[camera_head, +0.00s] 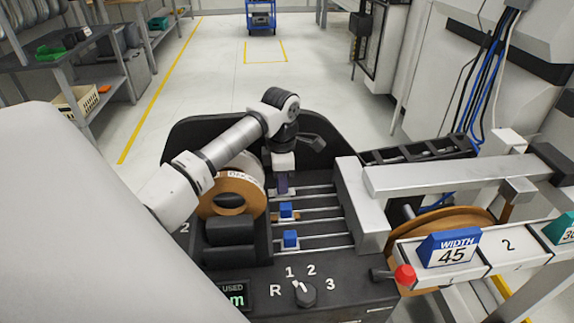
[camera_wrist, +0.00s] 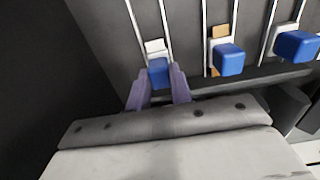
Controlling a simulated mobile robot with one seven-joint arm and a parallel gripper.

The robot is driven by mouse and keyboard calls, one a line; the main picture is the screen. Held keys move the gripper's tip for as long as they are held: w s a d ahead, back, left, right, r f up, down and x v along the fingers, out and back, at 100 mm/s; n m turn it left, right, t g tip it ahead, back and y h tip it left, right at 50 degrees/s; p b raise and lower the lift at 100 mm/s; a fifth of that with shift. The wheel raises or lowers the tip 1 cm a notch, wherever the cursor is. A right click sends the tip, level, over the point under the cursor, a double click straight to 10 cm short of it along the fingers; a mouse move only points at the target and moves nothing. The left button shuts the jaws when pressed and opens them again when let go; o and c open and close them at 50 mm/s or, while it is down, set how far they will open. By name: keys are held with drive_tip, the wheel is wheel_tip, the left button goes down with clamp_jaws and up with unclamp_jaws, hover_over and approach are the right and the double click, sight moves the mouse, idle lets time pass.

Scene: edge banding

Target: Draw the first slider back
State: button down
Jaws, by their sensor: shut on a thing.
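Three blue-knobbed sliders sit on parallel metal rails on the dark machine top. My gripper (camera_head: 283,184) is over the farthest rail in the head view, where it hides most of that slider. In the wrist view my gripper (camera_wrist: 159,78) has its two purple fingers on either side of the leftmost slider's blue knob (camera_wrist: 158,70), shut on it. The middle slider (camera_head: 286,210) also shows in the wrist view (camera_wrist: 228,58), with a tan piece beside it. The nearest slider (camera_head: 290,239) shows at the right of the wrist view (camera_wrist: 297,46).
A tan roll (camera_head: 240,190) stands left of the rails, beside black rollers (camera_head: 229,231). A selector dial (camera_head: 305,293) marked R, 1, 2, 3 is in front. A red button (camera_head: 405,275) and a blue "WIDTH 45" sign (camera_head: 449,248) are at the right.

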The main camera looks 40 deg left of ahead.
drive_tip(key=c, duration=1.2)
unclamp_jaws()
drive_tip(key=shift+s+a, duration=0.15)
drive_tip(key=shift+s, duration=0.05)
drive_tip(key=shift+c, duration=0.2)
drive_tip(key=shift+r, duration=0.1)
wheel_tip(320, 180, up, 14)
drive_tip(key=b, duration=0.1)
drive_tip(key=shift+b, duration=0.4)
drive_tip(key=shift+f, duration=0.25)
